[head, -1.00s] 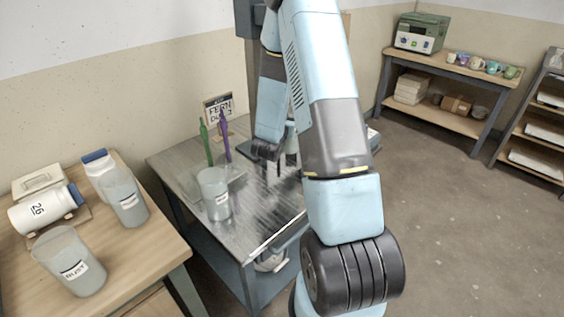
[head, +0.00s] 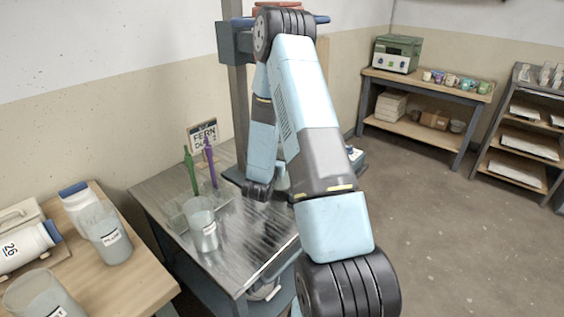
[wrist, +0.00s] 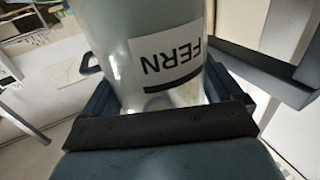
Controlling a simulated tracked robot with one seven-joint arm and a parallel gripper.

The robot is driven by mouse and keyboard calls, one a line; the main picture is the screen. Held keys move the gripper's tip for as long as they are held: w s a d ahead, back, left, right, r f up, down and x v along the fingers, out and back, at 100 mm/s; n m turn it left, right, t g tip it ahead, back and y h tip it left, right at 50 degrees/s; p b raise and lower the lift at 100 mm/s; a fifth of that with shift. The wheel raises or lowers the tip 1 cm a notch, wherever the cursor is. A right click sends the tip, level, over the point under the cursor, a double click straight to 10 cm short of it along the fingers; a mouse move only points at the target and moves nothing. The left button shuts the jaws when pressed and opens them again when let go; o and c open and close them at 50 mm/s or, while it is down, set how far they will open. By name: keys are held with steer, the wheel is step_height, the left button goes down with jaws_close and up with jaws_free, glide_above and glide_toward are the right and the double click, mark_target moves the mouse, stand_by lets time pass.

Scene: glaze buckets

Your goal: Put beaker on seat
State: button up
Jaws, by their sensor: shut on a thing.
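In the wrist view my gripper (wrist: 163,98) is shut around a pale, translucent beaker (wrist: 110,45). Its white label reads FERN and appears upside down. The beaker's base and whatever is under it are hidden. In the head view my arm covers most of the gripper and the held beaker. A dark flat plate (head: 234,176) shows beside my wrist, at the foot of a stand on the metal bench. I cannot tell whether this is the seat, and no seat is clearly visible.
A sign reading FERN (head: 203,134) stands behind green and purple tools (head: 191,172). Another beaker (head: 202,225) stands on the metal bench (head: 158,193). The wooden table (head: 122,280) holds more beakers and white jars. The stand's post (head: 236,100) rises close to my arm.

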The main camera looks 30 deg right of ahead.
step_height(320, 180, down, 3)
steer(key=shift+w, duration=0.1)
stand_by(0.3)
steer(key=o, duration=1.7)
